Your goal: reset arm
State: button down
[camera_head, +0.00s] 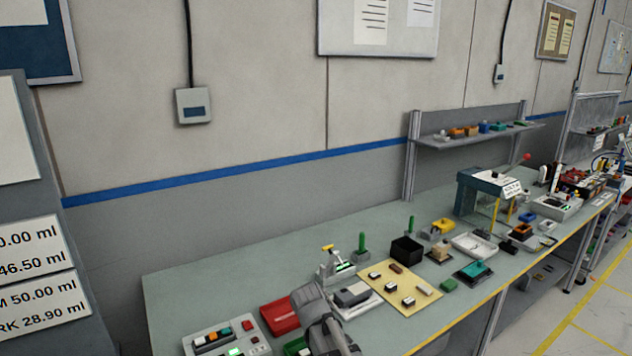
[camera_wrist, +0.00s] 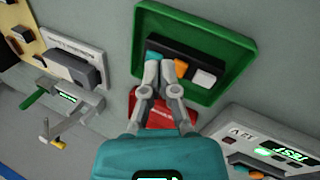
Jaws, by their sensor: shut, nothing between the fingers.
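My gripper (camera_wrist: 159,92) is shut and empty in the wrist view. Its fingertips show just in front of a black module (camera_wrist: 185,60) with teal, orange and white caps. That module lies in a green tray (camera_wrist: 240,50). Whether the fingertips touch it I cannot tell. A red box (camera_wrist: 165,116) is partly hidden behind the fingers. In the head view my grey arm reaches over the near part of the bench and hides the fingertips. The green tray (camera_head: 295,346) is mostly hidden beside the arm there, with the red box (camera_head: 279,316) behind it.
A grey button panel (camera_head: 226,340) stands left of the red box. A fixture with a yellow handle (camera_head: 328,248), a beige board (camera_head: 400,287) with small parts and a black bin (camera_head: 406,250) stand to the right. Bare bench (camera_head: 200,285) lies at the back left.

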jog(key=s+d+f+m+g+y, duration=0.1)
jog(key=s+d+m+g+y, duration=0.1)
jog(key=s+d+m, duration=0.7)
jog(key=shift+s+d+g+y, duration=0.4)
jog(key=shift+s+d, duration=0.7)
jog(key=shift+d, duration=1.4)
